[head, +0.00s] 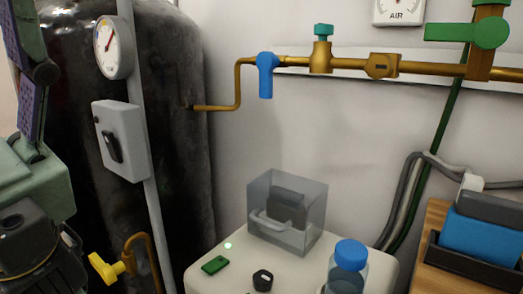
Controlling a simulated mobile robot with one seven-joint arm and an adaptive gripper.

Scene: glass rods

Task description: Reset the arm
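My gripper is not in this head view, and I see no part that I can be sure is my arm. Whether the gripper is open or shut, and whether it holds anything, is not shown. No glass rods can be made out here.
A white-topped stand holds a clear box (313,213), a blue-capped bottle (350,257) and small green (214,265) and black (262,281) items. A black tank (180,60), brass pipe (345,64) and blue valve handle (266,75) stand behind. Dark machinery (27,240) is at lower left.

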